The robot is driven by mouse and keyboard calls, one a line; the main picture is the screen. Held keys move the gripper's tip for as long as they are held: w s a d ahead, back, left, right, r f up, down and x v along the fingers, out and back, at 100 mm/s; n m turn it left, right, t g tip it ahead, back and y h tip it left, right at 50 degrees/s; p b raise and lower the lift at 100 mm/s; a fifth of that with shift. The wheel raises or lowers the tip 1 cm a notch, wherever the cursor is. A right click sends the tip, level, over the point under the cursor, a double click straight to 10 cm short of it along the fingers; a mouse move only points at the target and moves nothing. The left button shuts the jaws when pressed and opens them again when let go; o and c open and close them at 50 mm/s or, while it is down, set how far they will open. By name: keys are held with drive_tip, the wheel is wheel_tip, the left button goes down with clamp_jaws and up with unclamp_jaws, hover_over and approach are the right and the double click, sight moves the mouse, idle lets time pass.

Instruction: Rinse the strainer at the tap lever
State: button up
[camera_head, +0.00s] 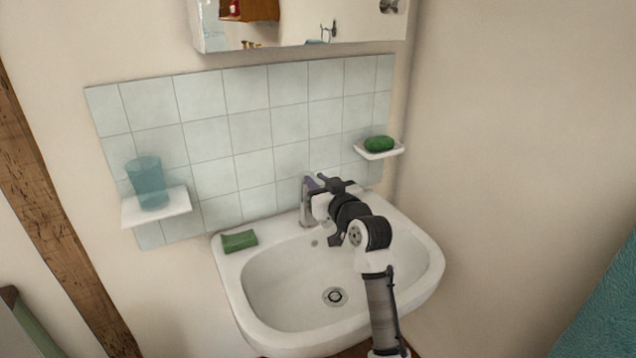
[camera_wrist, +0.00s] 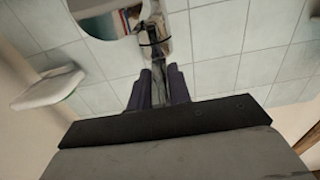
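The chrome tap (camera_head: 306,208) stands at the back of the white sink (camera_head: 290,270). My gripper (camera_head: 317,181) is at the top of the tap, by its lever. In the wrist view my gripper (camera_wrist: 159,88) has its two purple fingers a small gap apart, with chrome tap metal (camera_wrist: 155,45) between and beyond them. Whether the fingers touch or grip the lever is unclear. A round drain fitting (camera_head: 335,297) sits in the basin floor. I see no separate loose strainer, and none shows between the fingers. No running water is visible.
A green block (camera_head: 239,241) lies on the sink's left rim. A blue cup (camera_head: 149,184) stands on a white shelf (camera_head: 170,208) at left. Green soap (camera_head: 379,144) rests on a small dish (camera_head: 368,154) at right. The mirror cabinet (camera_head: 300,50) hangs above the tiles.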

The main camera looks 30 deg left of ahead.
clamp_jaws()
drive_tip(key=shift+a+r+p, duration=0.1)
drive_tip(key=shift+r+p, duration=0.3)
drive_tip(key=shift+p, duration=0.35)
drive_tip(key=shift+f+g+h, duration=0.2)
drive_tip(key=shift+g+h, duration=0.1)
drive_tip(key=o, duration=0.7)
unclamp_jaws()
drive_tip(key=b+v, duration=0.3)
drive_tip(key=v, duration=1.1)
drive_tip(key=shift+b, duration=0.35)
